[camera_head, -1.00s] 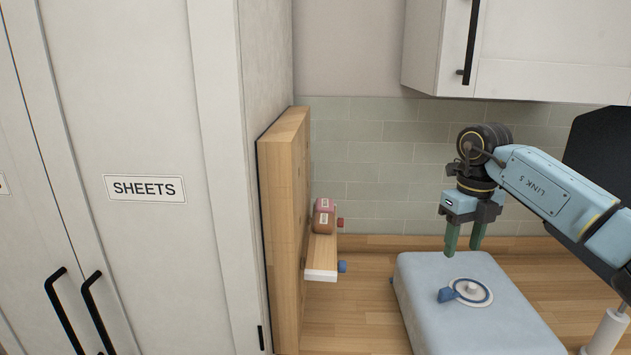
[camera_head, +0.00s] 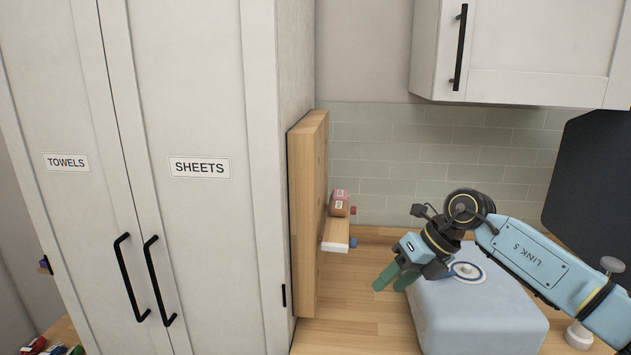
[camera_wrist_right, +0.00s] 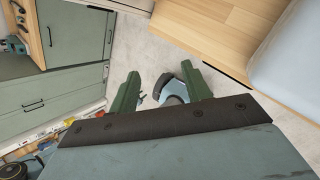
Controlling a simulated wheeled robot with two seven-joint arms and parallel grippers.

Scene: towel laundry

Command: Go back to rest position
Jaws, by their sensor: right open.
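My right gripper (camera_head: 395,277) has green fingers and hangs from a light blue arm marked LINK 5. It is open and empty, tilted down and to the left, in front of the left part of a pale blue padded block on the counter. In the right wrist view the two green fingers of the right gripper (camera_wrist_right: 160,92) stand apart with nothing held between them. Below them the wrist view shows the floor and a blue and black part. My left gripper is in neither view.
A tall white cupboard (camera_head: 215,90) labelled TOWELS and SHEETS fills the left. The pale blue block (camera_head: 480,315) lies on the wooden counter (camera_head: 345,310). A white wall cabinet (camera_head: 540,50) hangs above.

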